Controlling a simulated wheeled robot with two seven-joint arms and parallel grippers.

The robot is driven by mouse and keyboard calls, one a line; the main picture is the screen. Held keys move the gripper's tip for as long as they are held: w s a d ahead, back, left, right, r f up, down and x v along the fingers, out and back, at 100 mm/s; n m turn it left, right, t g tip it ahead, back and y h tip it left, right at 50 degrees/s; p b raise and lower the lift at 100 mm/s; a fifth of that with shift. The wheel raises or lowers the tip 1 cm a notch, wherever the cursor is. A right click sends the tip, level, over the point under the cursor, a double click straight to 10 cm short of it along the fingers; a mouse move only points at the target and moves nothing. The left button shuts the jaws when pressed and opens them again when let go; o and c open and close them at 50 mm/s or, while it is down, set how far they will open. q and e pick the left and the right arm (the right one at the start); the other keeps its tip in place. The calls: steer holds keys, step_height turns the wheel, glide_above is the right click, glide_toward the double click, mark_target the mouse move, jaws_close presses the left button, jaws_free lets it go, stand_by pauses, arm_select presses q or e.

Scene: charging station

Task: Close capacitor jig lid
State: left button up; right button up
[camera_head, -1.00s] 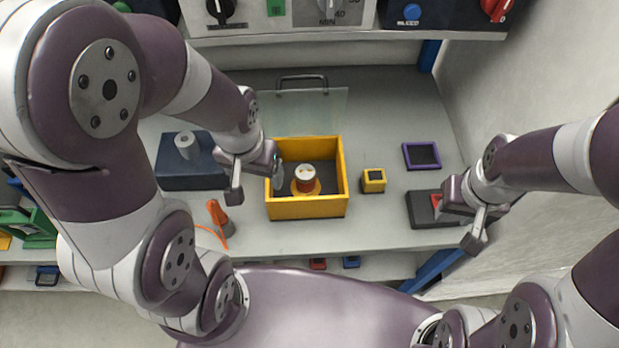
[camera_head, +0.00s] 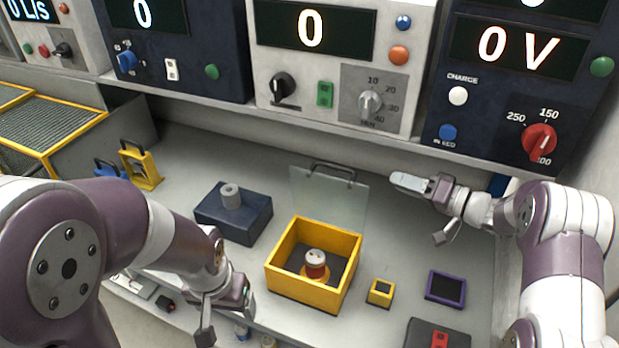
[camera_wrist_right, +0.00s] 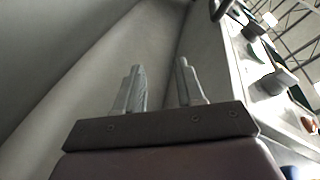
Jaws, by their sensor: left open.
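The capacitor jig is a yellow open-topped box (camera_head: 279,275) on the bench. Its clear lid (camera_head: 335,198) stands raised at the back, with a dark handle (camera_head: 333,171) on its top edge. A red and white capacitor (camera_head: 316,263) stands upright inside the box. My right gripper (camera_head: 402,181) is right of the lid, apart from it, with its fingers pointing left. The right wrist view shows its two fingers (camera_wrist_right: 160,85) spread with nothing between them. My left gripper (camera_head: 246,288) is low at the box's front left, open; its fingertips are hardly visible.
A dark blue block with a grey cylinder (camera_head: 233,214) stands left of the jig. A small yellow block (camera_head: 381,292), a purple-framed tray (camera_head: 445,288) and a dark block with a red part (camera_head: 438,336) lie to the right. Instrument panels (camera_head: 337,68) overhang the bench's back.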

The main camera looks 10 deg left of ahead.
steer(key=s+a+r+g+y, duration=0.3)
steer(key=s+g, duration=0.1)
steer(key=m+p, duration=0.1)
glide_toward(318, 163)
steer(key=x, duration=0.6)
steer(key=shift+w+f, duration=0.2)
jaws_close()
